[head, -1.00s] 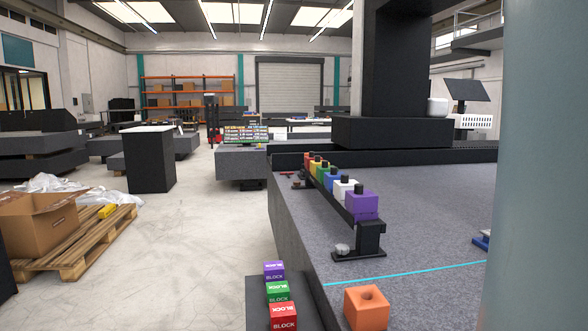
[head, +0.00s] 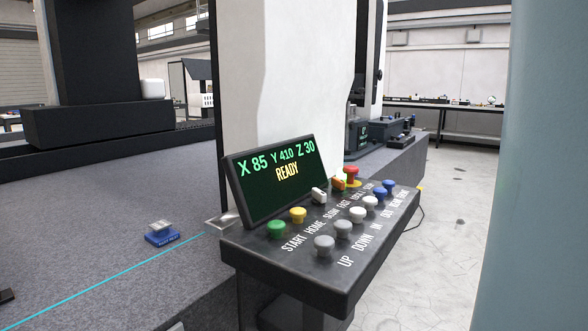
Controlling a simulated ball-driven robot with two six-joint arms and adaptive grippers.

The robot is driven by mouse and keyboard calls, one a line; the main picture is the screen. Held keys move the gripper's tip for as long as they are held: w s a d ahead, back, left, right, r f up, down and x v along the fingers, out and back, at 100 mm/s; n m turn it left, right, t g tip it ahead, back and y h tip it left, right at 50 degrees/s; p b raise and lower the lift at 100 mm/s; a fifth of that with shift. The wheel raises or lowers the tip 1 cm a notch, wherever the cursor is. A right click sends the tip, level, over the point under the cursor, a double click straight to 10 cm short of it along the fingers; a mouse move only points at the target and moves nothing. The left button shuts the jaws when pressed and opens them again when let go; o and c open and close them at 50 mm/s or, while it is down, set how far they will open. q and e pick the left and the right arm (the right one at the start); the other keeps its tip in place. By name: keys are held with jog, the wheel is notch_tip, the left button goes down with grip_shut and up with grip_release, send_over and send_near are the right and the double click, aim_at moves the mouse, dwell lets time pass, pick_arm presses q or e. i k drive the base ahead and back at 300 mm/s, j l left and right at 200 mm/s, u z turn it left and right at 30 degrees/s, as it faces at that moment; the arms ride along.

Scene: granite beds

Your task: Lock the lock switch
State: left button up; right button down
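A dark control panel (head: 330,270) stands at the front edge of the granite bed. An orange lever switch (head: 339,184) sits on its top near the screen, close to a red button (head: 352,174). The small lettering near it seems to include LOCK, but I cannot tell its position for certain. A white lever switch (head: 319,195) is to its left, by the SLOW and FAST lettering. Neither of my grippers is in view.
The panel's screen (head: 278,180) reads X 85 Y 410 Z 30 READY. Green (head: 275,229), yellow (head: 298,214), grey, white and blue buttons crowd around the switches. A blue-based object (head: 162,235) lies on the granite bed (head: 100,220). Floor to the right is clear.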

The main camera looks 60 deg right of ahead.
aim_at(339, 185)
jog(key=l+z, duration=0.4)
jog(key=l, duration=0.3)
jog(key=l+z, duration=0.4)
jog(key=l, duration=0.3)
